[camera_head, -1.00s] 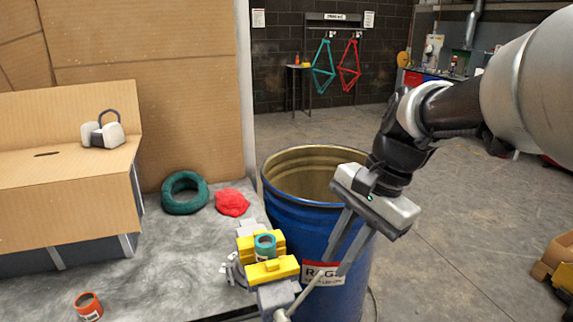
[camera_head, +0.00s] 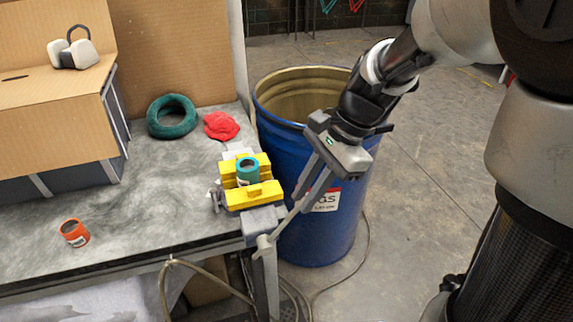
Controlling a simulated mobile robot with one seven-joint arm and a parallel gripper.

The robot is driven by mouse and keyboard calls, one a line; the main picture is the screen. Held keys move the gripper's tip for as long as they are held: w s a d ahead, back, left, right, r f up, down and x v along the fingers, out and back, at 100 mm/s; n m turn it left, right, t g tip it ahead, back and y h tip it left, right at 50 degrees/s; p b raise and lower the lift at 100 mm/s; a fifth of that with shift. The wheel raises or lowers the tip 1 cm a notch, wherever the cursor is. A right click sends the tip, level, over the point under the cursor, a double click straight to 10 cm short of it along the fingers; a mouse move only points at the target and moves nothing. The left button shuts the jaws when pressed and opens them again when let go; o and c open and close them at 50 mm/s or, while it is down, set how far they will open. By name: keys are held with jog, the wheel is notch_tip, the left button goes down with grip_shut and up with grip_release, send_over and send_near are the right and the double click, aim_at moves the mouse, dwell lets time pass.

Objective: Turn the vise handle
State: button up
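The vise (camera_head: 255,194) has yellow jaws and a grey body and sits at the right front corner of the workbench. A teal can (camera_head: 247,171) stands between its jaws. The vise handle (camera_head: 283,226) is a thin grey bar that slants up and to the right from a round knob at the vise's front. My gripper (camera_head: 303,203) reaches down from the upper right. Its two fingers are apart, with the upper end of the handle between or right beside them. I cannot tell whether they touch the bar.
A blue drum (camera_head: 290,155) stands close behind my gripper. The workbench (camera_head: 150,210) carries an orange can (camera_head: 74,232), a teal ring (camera_head: 172,117), a red cloth (camera_head: 221,126) and a cardboard-faced box (camera_head: 50,135). A hose (camera_head: 215,279) hangs below. Floor is open at the right.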

aim_at(293, 215)
jog(key=b+x, duration=0.1)
jog(key=x, duration=0.7)
jog(key=shift+c, duration=0.4)
grip_shut()
